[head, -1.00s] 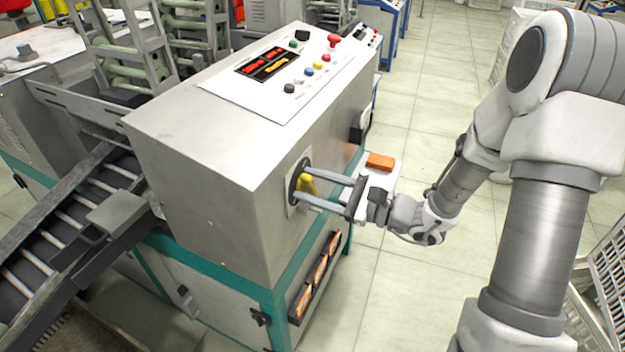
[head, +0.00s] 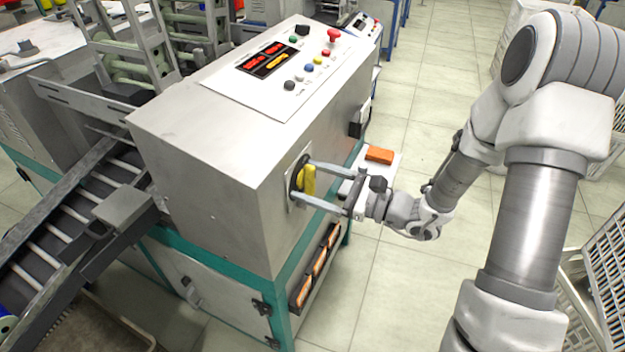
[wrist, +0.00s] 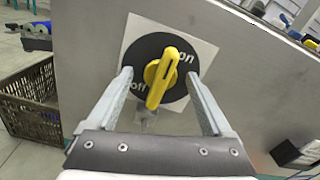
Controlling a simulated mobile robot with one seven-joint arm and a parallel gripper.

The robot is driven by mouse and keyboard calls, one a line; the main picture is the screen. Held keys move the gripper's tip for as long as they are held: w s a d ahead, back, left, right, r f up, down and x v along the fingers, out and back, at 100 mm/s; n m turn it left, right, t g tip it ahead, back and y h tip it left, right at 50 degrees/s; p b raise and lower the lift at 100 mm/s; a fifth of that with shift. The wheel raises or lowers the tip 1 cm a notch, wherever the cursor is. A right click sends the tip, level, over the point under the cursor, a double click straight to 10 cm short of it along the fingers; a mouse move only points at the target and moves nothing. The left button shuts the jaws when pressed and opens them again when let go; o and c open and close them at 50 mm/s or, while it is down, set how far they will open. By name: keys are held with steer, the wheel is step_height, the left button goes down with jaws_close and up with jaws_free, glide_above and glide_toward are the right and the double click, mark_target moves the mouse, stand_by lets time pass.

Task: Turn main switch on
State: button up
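The main switch is a yellow rotary handle (head: 309,181) on a round black dial, set on a pale plate on the grey machine's side. In the wrist view the handle (wrist: 161,78) stands nearly upright, leaning slightly right. My gripper (head: 303,180) reaches to the dial from the right. In the wrist view my gripper (wrist: 159,75) is open, with one finger on each side of the handle and visible gaps between.
The machine's sloped control panel (head: 262,95) with coloured buttons is above the switch. An orange object (head: 380,155) on a white surface lies behind my gripper. A conveyor (head: 50,240) runs at left. A brown crate (wrist: 28,100) stands left in the wrist view.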

steer(key=shift+o, duration=0.8)
steer(key=v, duration=0.9)
steer(key=shift+r, duration=0.15)
